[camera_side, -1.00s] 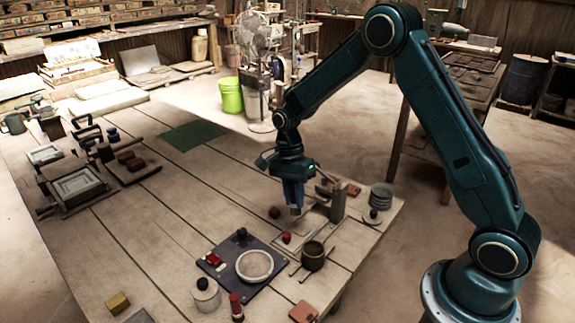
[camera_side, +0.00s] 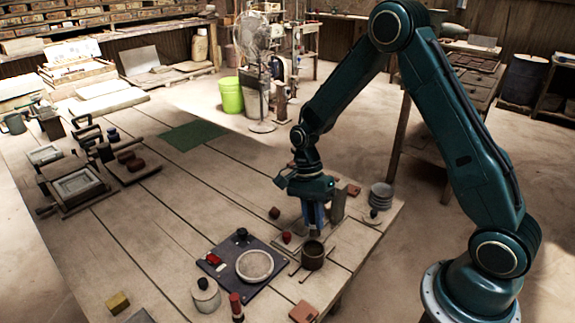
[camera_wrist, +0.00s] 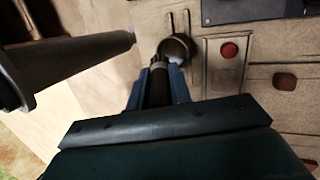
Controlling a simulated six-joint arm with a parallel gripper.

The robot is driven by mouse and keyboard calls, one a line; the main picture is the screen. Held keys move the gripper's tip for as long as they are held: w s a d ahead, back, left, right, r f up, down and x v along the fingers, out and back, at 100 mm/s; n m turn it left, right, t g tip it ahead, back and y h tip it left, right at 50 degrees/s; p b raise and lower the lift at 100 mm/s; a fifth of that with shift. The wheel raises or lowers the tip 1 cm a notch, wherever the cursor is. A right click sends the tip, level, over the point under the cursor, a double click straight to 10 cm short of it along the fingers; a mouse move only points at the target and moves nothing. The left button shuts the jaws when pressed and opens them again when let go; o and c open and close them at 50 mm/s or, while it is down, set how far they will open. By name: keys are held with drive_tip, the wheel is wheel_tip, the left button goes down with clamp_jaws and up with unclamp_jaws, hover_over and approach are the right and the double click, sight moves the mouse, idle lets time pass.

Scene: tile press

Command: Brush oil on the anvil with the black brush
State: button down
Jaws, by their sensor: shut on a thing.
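My gripper (camera_side: 314,222) points down just behind the dark round pot (camera_side: 313,256) near the front right of the table. In the wrist view, its blue fingers (camera_wrist: 159,82) are shut on a dark, slim tool that looks like the black brush (camera_wrist: 158,88). The brush's tip is close to the pot (camera_wrist: 178,44); I cannot tell whether it touches. A dark plate (camera_side: 222,273) bearing a pale round disc (camera_side: 255,264) lies left of the pot. I cannot tell for certain which part is the anvil.
A grey upright post (camera_side: 338,206) stands close to my gripper and shows large in the wrist view (camera_wrist: 70,62). A red knob (camera_side: 286,237) sits left of the pot. A lidded jar (camera_side: 206,295) stands before the plate.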

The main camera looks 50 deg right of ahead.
drive_tip(key=shift+f, duration=2.5)
drive_tip(key=shift+f, duration=0.75)
idle(1.0)
drive_tip(key=shift+r, duration=3.6)
drive_tip(key=n, duration=0.2)
drive_tip(key=n+h, duration=0.1)
drive_tip(key=shift+w+a+f+n+g, duration=0.2)
drive_tip(key=shift+w+n+g, duration=0.1)
drive_tip(key=shift+w+n, duration=0.1)
drive_tip(key=w+n+h, duration=0.1)
drive_tip(key=n, duration=0.3)
drive_tip(key=w+a+n+t+h, duration=0.1)
drive_tip(key=n+h, duration=0.1)
drive_tip(key=n, duration=0.3)
drive_tip(key=w+r+n+t+h, duration=0.1)
drive_tip(key=n, duration=0.4)
drive_tip(key=shift+a, duration=0.35)
